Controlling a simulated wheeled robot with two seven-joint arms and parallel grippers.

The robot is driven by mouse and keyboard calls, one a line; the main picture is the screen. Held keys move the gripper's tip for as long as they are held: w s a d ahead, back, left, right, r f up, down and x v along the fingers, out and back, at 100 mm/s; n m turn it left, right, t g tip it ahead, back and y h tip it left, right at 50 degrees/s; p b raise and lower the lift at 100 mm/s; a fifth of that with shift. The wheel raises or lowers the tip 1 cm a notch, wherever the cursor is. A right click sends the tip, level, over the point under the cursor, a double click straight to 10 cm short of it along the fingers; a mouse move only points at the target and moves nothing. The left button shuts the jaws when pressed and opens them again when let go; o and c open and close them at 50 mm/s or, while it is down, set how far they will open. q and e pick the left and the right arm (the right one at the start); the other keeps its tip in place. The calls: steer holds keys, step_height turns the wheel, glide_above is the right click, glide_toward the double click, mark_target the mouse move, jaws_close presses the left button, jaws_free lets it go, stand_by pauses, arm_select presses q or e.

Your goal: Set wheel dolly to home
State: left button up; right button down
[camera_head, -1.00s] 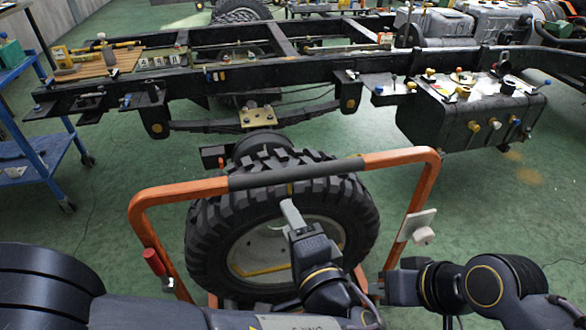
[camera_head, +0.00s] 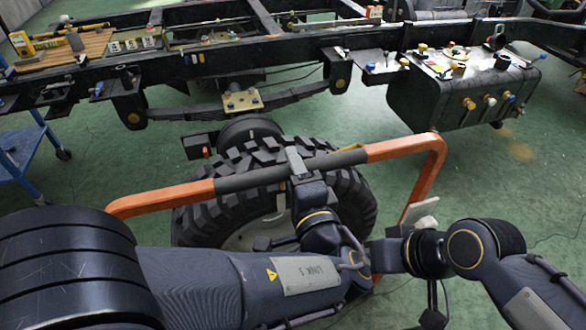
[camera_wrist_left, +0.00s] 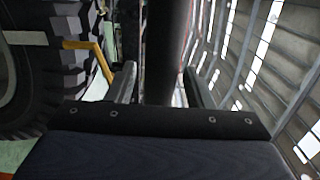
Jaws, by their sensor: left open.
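The wheel dolly (camera_head: 425,178) is an orange tube frame with a dark grip on its top bar. A large black tyre (camera_head: 190,222) stands upright in it. My left gripper (camera_head: 297,160) is at the middle of the dark grip. In the left wrist view, the dark bar (camera_wrist_left: 165,45) runs between the open fingers (camera_wrist_left: 160,88); whether they touch it I cannot tell. My right arm comes in from the right, its wrist behind my left wrist; its fingers cannot be made out clearly. The dolly's lower part is mostly hidden by my arms.
A black truck chassis (camera_head: 200,55) spans the back, with an axle hub (camera_head: 245,130) just beyond the tyre. A dark tank (camera_head: 440,100) hangs at the right. A blue cart (camera_head: 35,160) stands left. Green floor is clear at right.

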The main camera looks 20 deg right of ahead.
arm_select(q)
steer(key=shift+w, duration=0.2)
steer(key=shift+c, duration=0.5)
jaws_close()
arm_select(e)
steer(key=shift+f, duration=0.1)
